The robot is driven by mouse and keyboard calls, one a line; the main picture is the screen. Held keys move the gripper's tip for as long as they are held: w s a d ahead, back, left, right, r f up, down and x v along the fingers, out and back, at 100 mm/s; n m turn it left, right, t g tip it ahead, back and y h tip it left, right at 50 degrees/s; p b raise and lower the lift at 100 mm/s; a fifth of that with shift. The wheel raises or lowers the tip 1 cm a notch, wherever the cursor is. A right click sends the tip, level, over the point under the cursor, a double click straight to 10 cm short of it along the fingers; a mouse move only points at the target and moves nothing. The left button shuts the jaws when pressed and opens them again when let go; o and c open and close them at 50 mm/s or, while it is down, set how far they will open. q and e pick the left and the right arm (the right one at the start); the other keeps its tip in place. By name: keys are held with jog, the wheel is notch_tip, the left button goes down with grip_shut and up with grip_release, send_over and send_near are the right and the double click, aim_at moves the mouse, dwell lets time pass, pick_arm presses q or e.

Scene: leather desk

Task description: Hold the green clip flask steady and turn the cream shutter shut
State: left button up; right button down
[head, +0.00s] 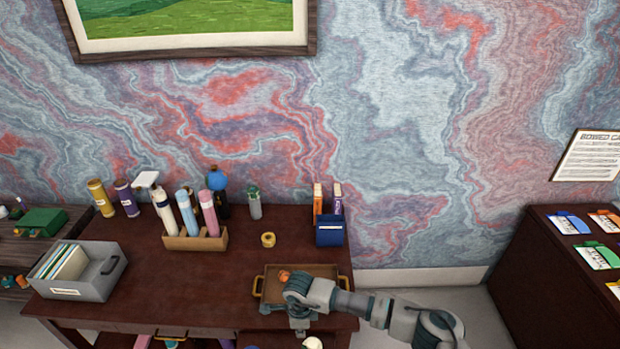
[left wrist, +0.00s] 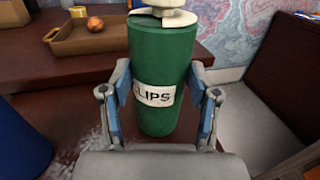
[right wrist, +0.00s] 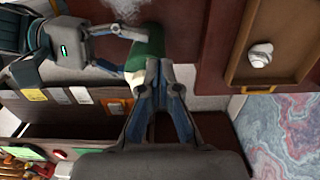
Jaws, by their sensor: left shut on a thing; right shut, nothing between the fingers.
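The green clip flask (left wrist: 160,60) stands upright in the left wrist view, its white label reading "LIPS". My left gripper (left wrist: 158,85) is shut around its sides. The cream shutter (left wrist: 170,18) sits on its top, with a dark gap at its left; the upper part is cut off. In the right wrist view, my right gripper (right wrist: 160,70) is shut and empty, its tips over the green flask (right wrist: 150,48); contact is unclear. In the head view, my right gripper (head: 299,320) is at the desk's front edge, and a cream shape shows just below it.
A shallow brown tray (head: 340,273) holding a small orange thing (head: 284,276) lies behind my right gripper. A grey file box (head: 100,285), a wooden bottle rack (head: 190,242) and a blue box (head: 330,231) stand further left and back.

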aim_at(312, 344)
pick_arm(q)
jog(key=shift+f, duration=0.1)
pick_arm(e)
notch_tip(312, 344, up, 4)
jog(key=shift+r, duration=0.2)
jog(key=shift+s+d+f, duration=0.1)
jog(key=shift+s+f, duration=0.45)
jog(key=shift+f, duration=0.45)
jog(key=shift+s+d+f, duration=0.1)
jog(key=shift+s+f, duration=0.5)
jog(key=shift+f, duration=0.4)
jog(key=shift+s+d+f, duration=0.1)
jog(key=shift+s+f, duration=0.45)
jog(key=shift+f, duration=0.45)
jog(key=shift+w+d, duration=0.2)
jog(key=shift+d, duration=0.15)
pick_arm(q)
jog(key=shift+a, duration=0.1)
jog(key=shift+c, duration=0.2)
pick_arm(e)
jog(key=shift+w, duration=0.35)
